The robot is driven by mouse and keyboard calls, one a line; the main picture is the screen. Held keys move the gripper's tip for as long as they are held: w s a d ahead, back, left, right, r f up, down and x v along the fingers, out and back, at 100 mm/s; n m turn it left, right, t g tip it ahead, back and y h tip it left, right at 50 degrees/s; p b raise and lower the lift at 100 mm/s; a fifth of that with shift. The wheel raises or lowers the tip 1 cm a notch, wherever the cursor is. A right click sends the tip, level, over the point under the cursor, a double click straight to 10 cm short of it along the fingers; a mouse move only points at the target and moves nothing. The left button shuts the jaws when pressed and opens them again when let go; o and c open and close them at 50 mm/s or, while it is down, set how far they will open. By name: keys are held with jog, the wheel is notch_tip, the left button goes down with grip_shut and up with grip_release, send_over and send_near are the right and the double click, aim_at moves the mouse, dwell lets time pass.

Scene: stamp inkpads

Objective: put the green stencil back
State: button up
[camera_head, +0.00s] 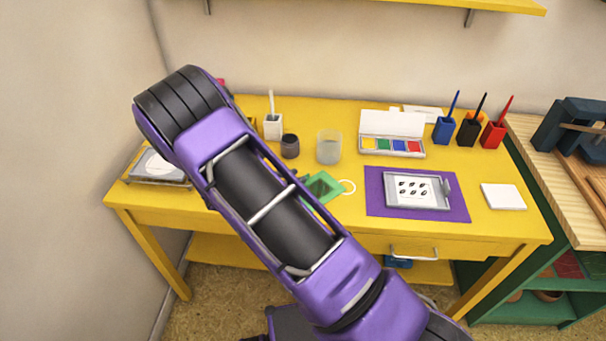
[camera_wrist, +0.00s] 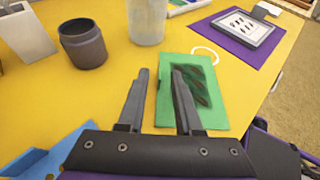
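The green stencil (camera_head: 322,188) appears to lie flat on the yellow table, left of the purple mat. In the wrist view the green stencil (camera_wrist: 218,118) has a dark leaf-shaped area, and a pale ring (camera_wrist: 206,52) shows at its far edge. My gripper (camera_wrist: 159,74) is open, with nothing clearly between its fingers. Its right finger overlaps the stencil's left part in the picture; its left finger is over bare table. I cannot tell whether they touch. In the head view my purple arm hides the gripper and covers part of the area beside the stencil.
A dark cup (camera_head: 290,146) and a translucent cup (camera_head: 329,147) stand behind the stencil. The purple mat (camera_head: 376,203) bears a grey tray with a printed card. A paint box (camera_head: 391,146) is at the back. A blue piece (camera_wrist: 28,164) lies at the wrist view's lower left.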

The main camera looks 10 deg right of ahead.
jog(key=v, duration=0.7)
jog(key=shift+s+a+r, duration=0.2)
jog(key=shift+a, duration=0.05)
